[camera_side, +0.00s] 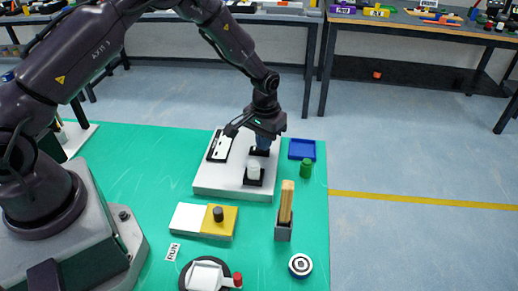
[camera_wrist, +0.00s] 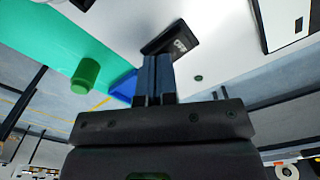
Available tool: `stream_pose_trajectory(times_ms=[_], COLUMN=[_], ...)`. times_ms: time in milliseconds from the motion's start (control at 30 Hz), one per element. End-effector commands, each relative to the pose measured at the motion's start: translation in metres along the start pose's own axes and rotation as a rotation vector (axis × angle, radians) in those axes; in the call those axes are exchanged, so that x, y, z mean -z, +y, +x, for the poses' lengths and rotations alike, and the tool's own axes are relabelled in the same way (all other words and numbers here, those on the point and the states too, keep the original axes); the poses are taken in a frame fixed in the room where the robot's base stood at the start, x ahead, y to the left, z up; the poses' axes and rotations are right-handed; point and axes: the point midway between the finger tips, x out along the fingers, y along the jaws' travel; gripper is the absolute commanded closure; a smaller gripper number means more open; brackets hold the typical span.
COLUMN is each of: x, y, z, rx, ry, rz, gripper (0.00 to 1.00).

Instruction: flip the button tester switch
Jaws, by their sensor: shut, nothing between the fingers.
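My gripper (camera_side: 264,140) points down over the back right part of a white platform (camera_side: 230,187). Its blue-grey fingers (camera_wrist: 153,72) are shut together with nothing between them. A black block with a pale label (camera_wrist: 170,40) is close to the fingertips in the wrist view; whether they touch cannot be told. In front of it on the platform is a black holder with a white piece (camera_side: 254,172). A black-edged white panel (camera_side: 220,146) lies at the platform's left. A white and yellow box (camera_side: 205,221) with a black knob (camera_side: 218,213) is nearer. No switch label is readable.
A blue tray (camera_side: 302,149) and a green cylinder (camera_side: 306,168) are right of the platform. A grey holder with upright wooden sticks (camera_side: 285,212), a round blue and white piece (camera_side: 300,265) and a RUN label (camera_side: 172,252) are nearer. The green mat (camera_side: 128,165) is clear at left.

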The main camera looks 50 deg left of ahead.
Motion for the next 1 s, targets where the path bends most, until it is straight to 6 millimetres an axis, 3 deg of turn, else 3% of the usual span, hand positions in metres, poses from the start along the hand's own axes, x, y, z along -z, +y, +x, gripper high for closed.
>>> stream_pose_trajectory(times_ms=[367,1000], x=[0.000,0.000], y=[0.000,0.000], z=[0.003,-0.048], rx=[0.000,0.000], ry=[0.000,0.001], rz=[0.000,0.000], gripper=[1.00,1.00])
